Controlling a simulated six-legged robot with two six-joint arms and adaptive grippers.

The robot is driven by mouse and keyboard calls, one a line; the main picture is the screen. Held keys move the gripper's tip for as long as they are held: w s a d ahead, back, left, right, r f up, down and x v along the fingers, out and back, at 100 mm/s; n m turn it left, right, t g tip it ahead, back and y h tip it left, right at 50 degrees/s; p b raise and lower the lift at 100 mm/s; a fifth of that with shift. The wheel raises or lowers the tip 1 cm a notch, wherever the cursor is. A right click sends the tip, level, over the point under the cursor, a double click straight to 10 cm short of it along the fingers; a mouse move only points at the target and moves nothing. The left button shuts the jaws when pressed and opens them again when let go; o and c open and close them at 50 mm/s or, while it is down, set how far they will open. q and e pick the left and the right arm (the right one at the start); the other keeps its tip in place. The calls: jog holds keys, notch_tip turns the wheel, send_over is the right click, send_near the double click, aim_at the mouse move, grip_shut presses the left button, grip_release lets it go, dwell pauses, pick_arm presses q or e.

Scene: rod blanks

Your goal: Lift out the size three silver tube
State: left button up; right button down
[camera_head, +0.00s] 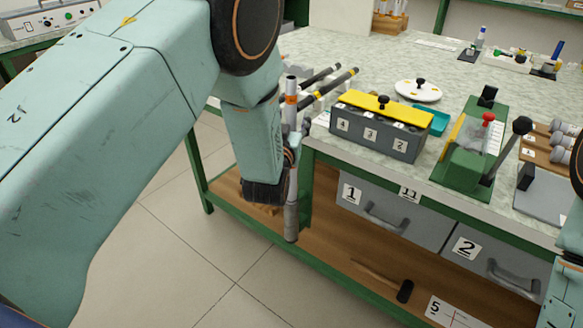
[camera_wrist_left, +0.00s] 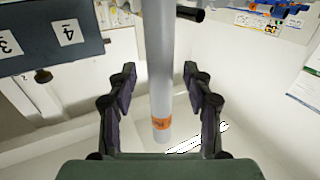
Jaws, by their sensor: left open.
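A silver tube with an orange band (camera_head: 291,84) stands upright beside the left corner of the workbench. In the left wrist view the tube (camera_wrist_left: 159,60) runs between my fingers, with its orange band near one end; the mark on the band is too small to read. My left gripper (camera_head: 291,152) is around the tube, with its fingers apart on either side and a gap showing on both sides in the wrist view. What holds the tube is hidden. My right gripper is not in view.
Two dark rods with coloured bands (camera_head: 336,86) stick out close beside the tube. A grey numbered box with a yellow top (camera_head: 376,136) stands near the bench edge. A green lever fixture (camera_head: 467,160) is further right. Drawers (camera_head: 385,215) and a hammer (camera_head: 404,290) are below.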

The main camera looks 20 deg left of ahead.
pick_arm(q)
jog(key=shift+w+f, duration=0.1)
jog(key=shift+w, duration=0.05)
jog(key=c, duration=1)
jog(key=shift+r, duration=0.2)
notch_tip(320, 180, up, 28)
jog(key=p, duration=0.7)
jog(key=shift+f+p, duration=0.1)
jog(key=shift+p, duration=0.3)
jog(key=shift+f, duration=0.1)
